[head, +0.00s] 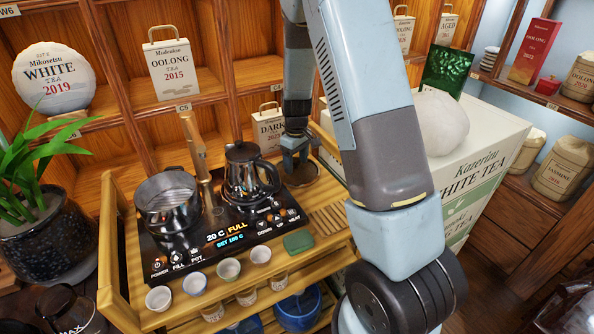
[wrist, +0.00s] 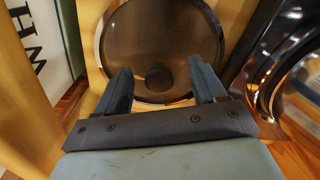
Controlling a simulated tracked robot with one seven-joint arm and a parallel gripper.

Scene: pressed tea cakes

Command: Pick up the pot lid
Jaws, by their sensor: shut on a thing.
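The pot lid (head: 304,179), a dark round disc, is at the back right of the wooden tea cart, right of the black kettle (head: 247,174). In the wrist view the lid (wrist: 160,32) shows a pale rim and a dark round knob (wrist: 159,77) between my fingers. My gripper (head: 293,160) points down over the lid and is shut on it; the wrist view shows its two fingers (wrist: 162,70) on either side of the knob. I cannot tell whether the lid is clear of the surface under it. The open steel pot (head: 168,194) stands lidless on the left of the black hob.
The black kettle stands close left of my gripper. Several small cups (head: 194,284) line the cart's front edge, with a green cloth-like block (head: 299,241) behind. A white tea box (head: 470,150) stands right of the cart. Shelves rise behind.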

